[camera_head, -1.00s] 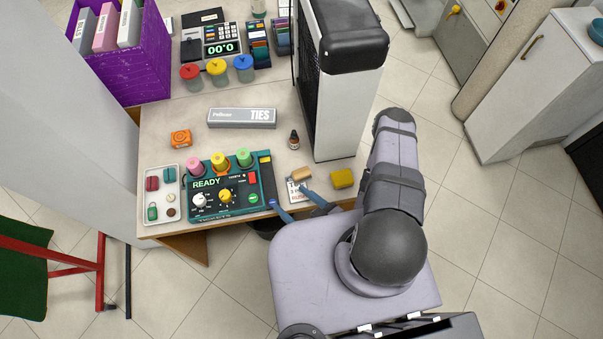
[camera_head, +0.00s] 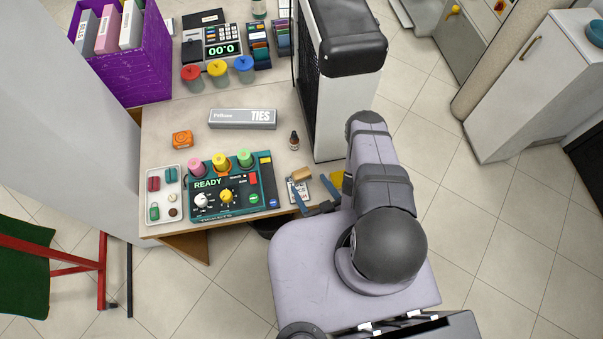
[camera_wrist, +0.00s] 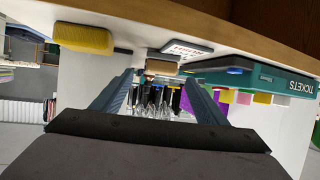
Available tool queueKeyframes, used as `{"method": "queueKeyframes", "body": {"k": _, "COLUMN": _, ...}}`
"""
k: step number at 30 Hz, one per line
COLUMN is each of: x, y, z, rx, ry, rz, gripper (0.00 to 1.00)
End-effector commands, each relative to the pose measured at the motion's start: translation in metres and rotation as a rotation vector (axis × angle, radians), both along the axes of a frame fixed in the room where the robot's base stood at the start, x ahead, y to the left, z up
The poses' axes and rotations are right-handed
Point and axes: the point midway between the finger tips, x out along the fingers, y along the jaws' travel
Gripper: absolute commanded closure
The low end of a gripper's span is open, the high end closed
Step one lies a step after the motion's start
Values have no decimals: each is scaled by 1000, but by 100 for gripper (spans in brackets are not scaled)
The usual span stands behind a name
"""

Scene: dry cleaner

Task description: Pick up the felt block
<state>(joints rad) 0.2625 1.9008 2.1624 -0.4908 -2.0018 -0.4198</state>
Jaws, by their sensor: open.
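A small tan block (camera_head: 302,174), which I take to be the felt block, lies at the front right of the desk, just behind a printed card (camera_head: 298,191). My gripper (camera_head: 311,192) is open at the desk's front edge, its two blue fingers pointing toward the block. In the wrist view the tan block (camera_wrist: 162,67) shows between and beyond the fingertips (camera_wrist: 159,79), and nothing is held. A yellow block (camera_head: 337,180) lies right of it, partly hidden by my arm; it shows whole in the wrist view (camera_wrist: 83,38).
A teal ticket machine (camera_head: 233,206) with knobs stands left of the card. A small dark bottle (camera_head: 294,141) stands behind the tan block. A tall white and black unit (camera_head: 338,110) rises at the back right.

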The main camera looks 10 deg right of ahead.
Motion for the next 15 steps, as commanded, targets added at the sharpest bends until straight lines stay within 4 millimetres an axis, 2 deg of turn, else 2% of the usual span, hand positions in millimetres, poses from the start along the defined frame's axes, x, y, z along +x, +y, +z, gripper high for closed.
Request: {"method": "queueKeyframes", "body": {"k": 15, "x": 8, "y": 3, "z": -5, "rx": 0, "ry": -3, "rz": 3, "gripper": 33}}
